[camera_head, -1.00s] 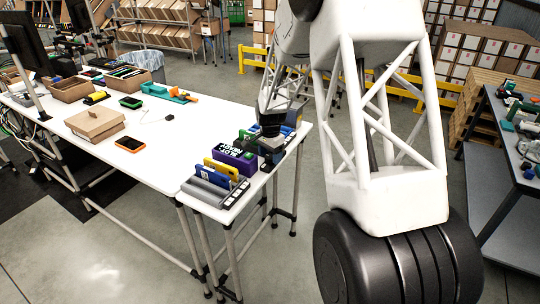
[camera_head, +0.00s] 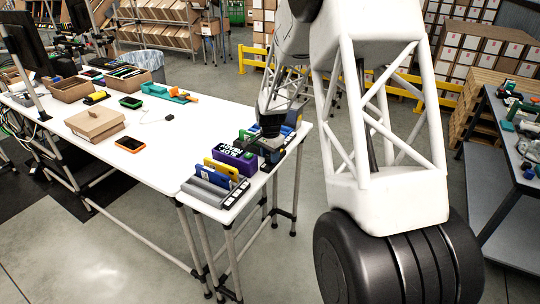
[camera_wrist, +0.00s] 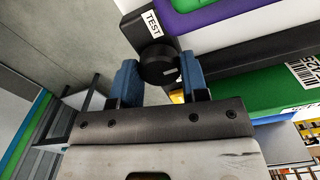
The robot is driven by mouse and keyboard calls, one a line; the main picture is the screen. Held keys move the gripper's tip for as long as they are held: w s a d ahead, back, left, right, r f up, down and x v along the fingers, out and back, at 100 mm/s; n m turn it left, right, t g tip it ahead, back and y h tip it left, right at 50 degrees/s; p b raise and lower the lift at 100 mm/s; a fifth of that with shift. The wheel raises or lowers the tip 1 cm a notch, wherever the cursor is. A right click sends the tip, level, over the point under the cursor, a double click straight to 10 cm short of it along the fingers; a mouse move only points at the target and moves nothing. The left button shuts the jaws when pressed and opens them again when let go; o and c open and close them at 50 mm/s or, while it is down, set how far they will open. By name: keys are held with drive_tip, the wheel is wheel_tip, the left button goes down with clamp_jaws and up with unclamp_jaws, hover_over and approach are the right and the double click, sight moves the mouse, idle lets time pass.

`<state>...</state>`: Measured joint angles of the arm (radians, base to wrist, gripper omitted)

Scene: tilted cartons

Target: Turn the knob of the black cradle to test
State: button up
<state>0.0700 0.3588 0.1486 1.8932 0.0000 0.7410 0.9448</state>
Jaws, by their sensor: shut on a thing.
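In the wrist view a round black knob (camera_wrist: 158,65) sits between the two blue fingers of my gripper (camera_wrist: 159,78), which is shut on it. A white label reading TEST (camera_wrist: 153,23) is on the black cradle (camera_wrist: 138,32) just above the knob. The knob's exact setting is hard to tell.
A purple box (camera_head: 236,160), a yellow card (camera_head: 222,170) and a grey cradle (camera_head: 207,190) stand nearer on the same table (camera_head: 225,213). Green and purple pieces lie close beside the black cradle. A tan carton (camera_head: 96,124) and an orange-edged device (camera_head: 130,144) lie on the larger table.

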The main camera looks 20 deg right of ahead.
drive_tip(key=n, duration=0.4)
drive_tip(key=shift+n, duration=2.2)
drive_tip(key=o, duration=0.9)
drive_tip(key=shift+o, duration=0.2)
drive_tip(key=shift+r, duration=0.1)
drive_tip(key=shift+r, duration=3.85)
